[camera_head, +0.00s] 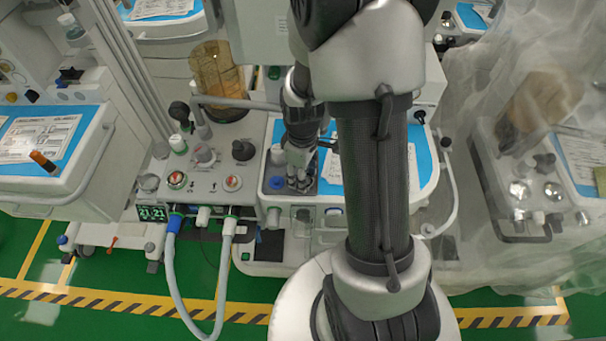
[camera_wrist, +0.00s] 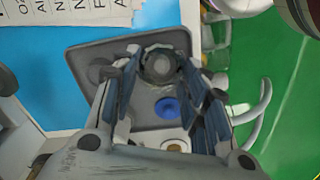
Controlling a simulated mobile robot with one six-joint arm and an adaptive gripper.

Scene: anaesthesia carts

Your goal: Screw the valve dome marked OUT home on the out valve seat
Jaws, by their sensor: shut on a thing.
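My gripper (camera_wrist: 163,70) is shut on a round, greyish, clear-looking part, probably a valve dome (camera_wrist: 161,64), over the dark grey tray (camera_wrist: 88,50). I cannot read a mark on it or tell whether it touches the tray. In the head view my gripper (camera_head: 300,178) points down at the tray on the cart's blue top. Two round valve fittings with red centres sit on the grey block to the left: one with a green rim (camera_head: 177,180), one with a pale rim (camera_head: 232,183). I cannot tell which is the out seat.
A blue ring (camera_wrist: 168,108) lies on the tray near my fingers. A black knob (camera_head: 243,150) and a pale dial (camera_head: 204,155) stand behind the valve fittings. Hoses (camera_head: 170,262) hang from the block's front. My arm hides part of the cart's right side.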

